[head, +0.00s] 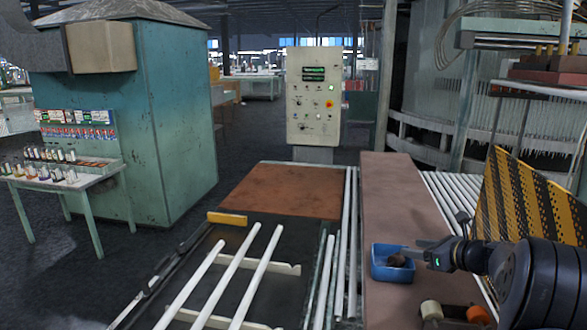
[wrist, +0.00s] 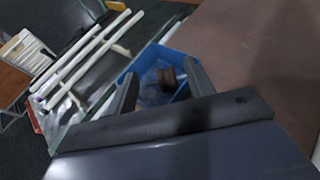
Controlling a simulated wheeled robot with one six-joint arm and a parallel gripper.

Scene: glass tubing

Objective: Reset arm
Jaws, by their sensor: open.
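My arm reaches in from the lower right of the head view. My gripper (head: 418,250) is at the right rim of a small blue bin (head: 378,271) on the brown bench top. In the wrist view the two fingers of my gripper (wrist: 162,82) stand wide apart, with the blue bin (wrist: 150,55) between and beyond them. A dark brown piece (head: 397,260) lies in the bin; it also shows between the fingers in the wrist view (wrist: 166,78). I see nothing held. The exact height of the fingers above the bin is unclear.
Several white glass tubes (head: 222,281) lie on a rack left of the brown bench (head: 395,200). A cream roll (head: 431,310) and an orange one (head: 478,315) sit near my arm. A yellow-black perforated guard (head: 522,205) stands close on the right. The bench behind the bin is clear.

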